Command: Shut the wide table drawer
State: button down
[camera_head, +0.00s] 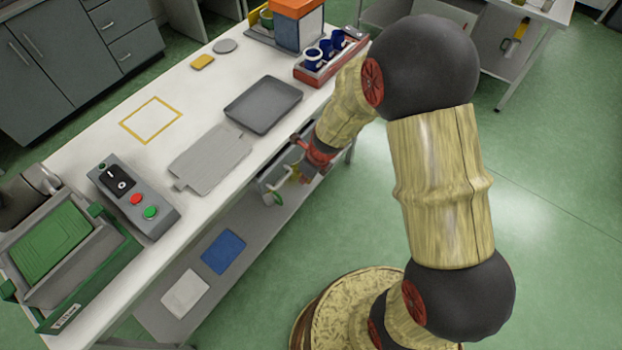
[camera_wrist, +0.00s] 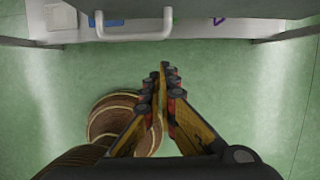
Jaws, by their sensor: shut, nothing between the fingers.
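The wide drawer (camera_head: 268,183) sits under the long white table's near edge. In the wrist view a pale bar handle (camera_wrist: 134,36) on the drawer front shows at the top. My gripper (camera_head: 309,172) is beside the drawer in the head view. In the wrist view its fingers (camera_wrist: 164,68) are shut together and empty, below and right of the handle. I cannot tell whether they touch the drawer front.
The tabletop (camera_head: 100,140) holds a grey tray (camera_head: 263,104), a switch box (camera_head: 135,197), a green-lined crate (camera_head: 75,275) and a red rack (camera_head: 328,62). A lower shelf (camera_head: 160,320) bears blue and white sheets. Green floor (camera_head: 560,220) is clear to the right.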

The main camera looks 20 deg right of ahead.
aim_at(286, 167)
jog(key=shift+w+a+f, duration=0.15)
jog(key=shift+w+a, duration=0.6)
jog(key=shift+w, duration=0.25)
jog(key=w+a+p, duration=0.1)
jog(key=p, duration=0.1)
jog(key=w+a+p, duration=0.1)
jog(key=w+p, duration=0.1)
jog(key=shift+w+a+r, duration=0.15)
jog(key=shift+a+r, duration=0.05)
jog(key=shift+w+a+f+p, duration=0.2)
jog(key=shift+w+a+p, duration=0.05)
jog(key=shift+w+p, duration=0.2)
jog(key=shift+s, duration=0.1)
